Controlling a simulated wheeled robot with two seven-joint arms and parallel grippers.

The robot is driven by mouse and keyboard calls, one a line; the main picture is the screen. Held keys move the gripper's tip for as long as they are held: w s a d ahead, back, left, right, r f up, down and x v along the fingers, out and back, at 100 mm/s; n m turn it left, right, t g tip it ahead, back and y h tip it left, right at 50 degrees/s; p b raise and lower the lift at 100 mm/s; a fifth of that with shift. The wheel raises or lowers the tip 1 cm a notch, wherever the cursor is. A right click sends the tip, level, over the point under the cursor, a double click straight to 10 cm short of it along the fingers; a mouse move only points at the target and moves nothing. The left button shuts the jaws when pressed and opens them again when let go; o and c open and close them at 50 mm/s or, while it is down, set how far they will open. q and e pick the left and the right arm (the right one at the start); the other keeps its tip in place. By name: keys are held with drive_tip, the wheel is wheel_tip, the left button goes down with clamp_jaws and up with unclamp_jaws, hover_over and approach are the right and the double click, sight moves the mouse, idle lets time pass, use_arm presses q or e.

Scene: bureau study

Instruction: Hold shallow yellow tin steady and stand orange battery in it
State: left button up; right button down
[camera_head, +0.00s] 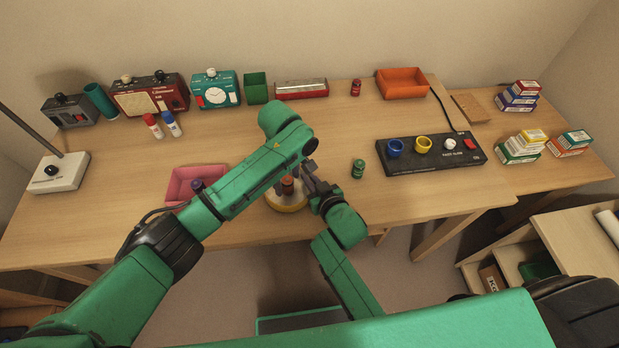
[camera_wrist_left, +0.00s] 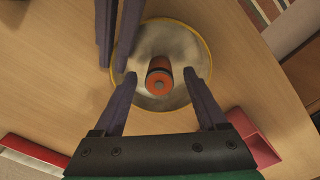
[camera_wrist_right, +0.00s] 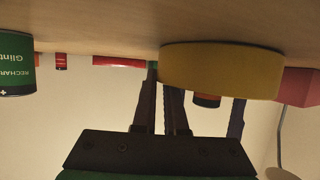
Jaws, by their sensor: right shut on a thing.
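The shallow yellow tin (camera_head: 286,208) is on the table near the front edge. It also shows in the left wrist view (camera_wrist_left: 182,45) and the right wrist view (camera_wrist_right: 220,72). The orange battery (camera_wrist_left: 159,78) stands in the tin, end up, near its middle; in the head view (camera_head: 287,186) my left arm partly hides it. My left gripper (camera_wrist_left: 163,80) is open above the tin, one finger on each side of the battery, with gaps showing. My right gripper (camera_wrist_right: 161,88) is shut on the tin's rim, its fingers (camera_wrist_left: 118,65) at the rim beside my left one.
A pink tray (camera_head: 178,171) with a dark object in it is left of the tin. A green battery (camera_head: 358,168) stands to the right, before a black switch panel (camera_head: 425,167). Boxes, radios and an orange tray (camera_head: 402,83) line the back. The table between is mostly clear.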

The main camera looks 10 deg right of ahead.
use_arm(q)
drive_tip(key=shift+r, duration=0.1)
use_arm(e)
drive_tip(key=shift+s+f, duration=0.2)
drive_tip(key=shift+f, duration=0.15)
use_arm(q)
wheel_tip(320, 180, up, 12)
drive_tip(key=shift+s, duration=0.1)
use_arm(e)
drive_tip(key=c, duration=1.1)
unclamp_jaws()
drive_tip(key=shift+o, duration=1.1)
drive_tip(key=shift+w, duration=0.1)
drive_tip(key=shift+w+r, duration=0.1)
